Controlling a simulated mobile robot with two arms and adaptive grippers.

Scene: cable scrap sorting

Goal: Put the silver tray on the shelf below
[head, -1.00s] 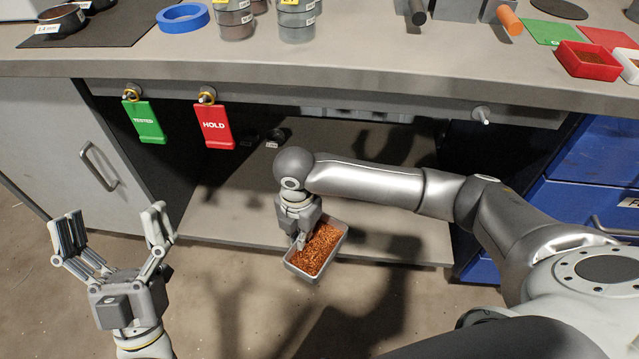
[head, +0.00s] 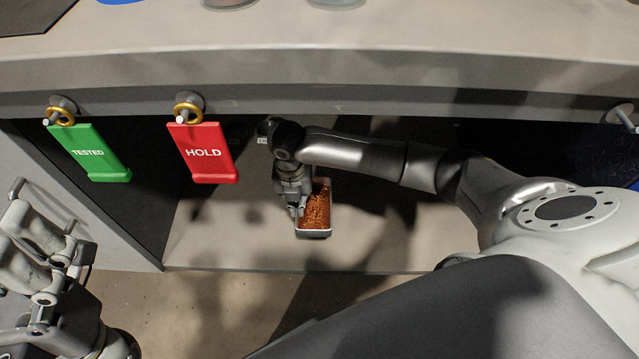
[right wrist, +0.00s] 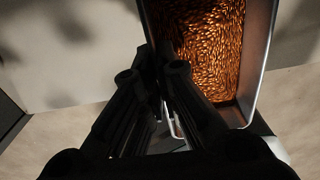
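The silver tray (head: 315,234) is a small rectangular metal tray holding copper-coloured granules. It is under the worktop, over the front part of the lower shelf (head: 235,246). I cannot tell whether its base touches the shelf. My right gripper (head: 298,210) is shut on the tray's left wall in the head view. In the right wrist view the dark fingers (right wrist: 162,88) meet the wall of the tray (right wrist: 257,75). My left gripper (head: 22,245) is empty at the lower left, partly cut off by the frame, with its fingers apart.
A green TESTED tag (head: 90,152) and a red HOLD tag (head: 204,152) hang from hooks under the worktop edge (head: 330,70). A bare hook (head: 625,117) is at the right. The shelf left of the tray looks clear. Small dark items sit further back.

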